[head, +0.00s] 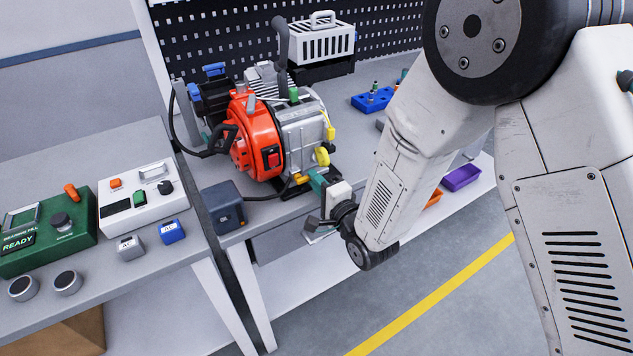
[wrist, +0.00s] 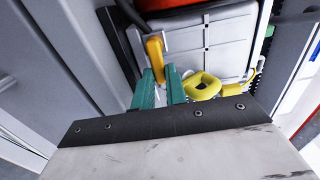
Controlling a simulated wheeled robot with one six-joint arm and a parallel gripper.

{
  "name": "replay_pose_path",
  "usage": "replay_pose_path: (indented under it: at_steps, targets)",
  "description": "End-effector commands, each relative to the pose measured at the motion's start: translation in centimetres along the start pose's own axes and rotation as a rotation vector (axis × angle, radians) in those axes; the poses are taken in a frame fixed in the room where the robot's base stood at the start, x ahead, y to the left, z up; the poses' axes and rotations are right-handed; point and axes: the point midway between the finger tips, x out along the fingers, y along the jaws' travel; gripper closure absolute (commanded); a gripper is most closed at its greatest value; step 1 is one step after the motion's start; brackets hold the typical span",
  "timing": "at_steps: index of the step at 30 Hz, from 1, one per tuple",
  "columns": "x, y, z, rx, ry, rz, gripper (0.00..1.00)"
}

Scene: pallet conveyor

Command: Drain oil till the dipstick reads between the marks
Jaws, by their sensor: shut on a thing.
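The engine (head: 255,138), with a red housing and a grey block, stands on the bench; part of its grey block (wrist: 205,50) shows in the wrist view. My gripper (head: 314,181) is low at the engine's front right. In the wrist view its teal fingers (wrist: 159,78) are shut on an orange-yellow handle (wrist: 154,50), also visible in the head view (head: 301,179). A yellow ring-shaped part (wrist: 203,84) sits just right of the fingers, apart from them. Yellow parts (head: 322,156) show on the engine's right side. No dipstick reading or oil is visible.
A dark blue-grey box (head: 223,206) stands at the bench's front left. A left bench holds a green unit reading READY (head: 45,240) and a white control box (head: 140,198). A blue tray (head: 372,101) lies behind. Open floor lies front right.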

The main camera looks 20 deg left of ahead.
Motion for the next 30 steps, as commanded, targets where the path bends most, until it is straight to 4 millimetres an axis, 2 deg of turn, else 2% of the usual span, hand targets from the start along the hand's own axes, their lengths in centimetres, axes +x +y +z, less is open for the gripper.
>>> replay_pose_path:
  at_steps: [11,30]
  targets:
    - [0.0,-0.4,0.0,-0.142,0.000,0.002,1.00]
    - [0.0,-2.0,0.8,-0.733,-0.001,0.000,1.00]
